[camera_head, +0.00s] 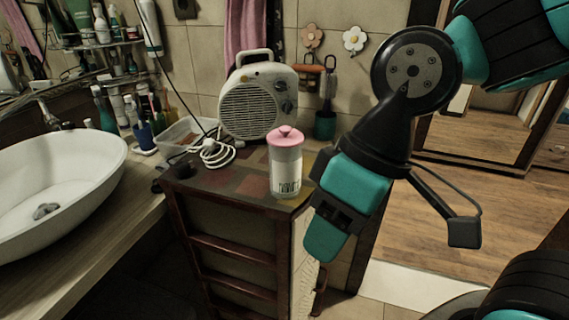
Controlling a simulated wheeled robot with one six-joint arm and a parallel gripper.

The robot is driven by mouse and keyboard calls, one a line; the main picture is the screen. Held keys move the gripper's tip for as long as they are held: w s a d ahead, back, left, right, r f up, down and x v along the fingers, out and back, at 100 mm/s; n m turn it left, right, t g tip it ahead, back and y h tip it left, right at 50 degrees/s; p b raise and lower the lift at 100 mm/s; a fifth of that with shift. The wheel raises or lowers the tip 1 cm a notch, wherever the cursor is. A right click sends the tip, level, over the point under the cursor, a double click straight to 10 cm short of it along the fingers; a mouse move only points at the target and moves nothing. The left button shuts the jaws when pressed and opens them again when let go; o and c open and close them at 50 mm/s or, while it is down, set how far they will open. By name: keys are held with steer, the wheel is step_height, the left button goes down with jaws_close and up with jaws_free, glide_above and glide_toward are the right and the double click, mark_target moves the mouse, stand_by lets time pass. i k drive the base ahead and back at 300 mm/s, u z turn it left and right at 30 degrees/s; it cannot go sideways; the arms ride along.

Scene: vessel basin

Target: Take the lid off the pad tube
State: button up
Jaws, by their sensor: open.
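The pad tube (286,173) is a clear, pale cylinder with a dark printed label. It stands upright on top of the small wooden cabinet, near its front right corner. Its pink lid (285,137) with a round knob sits on top of the tube. My gripper (392,243) is to the right of the tube and lower in the picture, apart from it. It is open, with nothing seen between its fingers. My teal and black arm comes in from the upper right.
The cabinet (222,184) also bears a white fan heater (259,100) behind the tube and a coiled white cable (215,152). A white basin (55,190) is at the left. A clear plastic box (184,132) stands behind the cable. Open wooden floor (440,240) lies at the right.

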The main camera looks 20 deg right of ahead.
mark_target(284, 137)
steer(key=k, duration=1.3)
steer(key=z, duration=0.7)
steer(key=i, duration=1.2)
steer(key=u, duration=0.55)
steer(key=i, duration=0.5)
steer(key=u, duration=0.6)
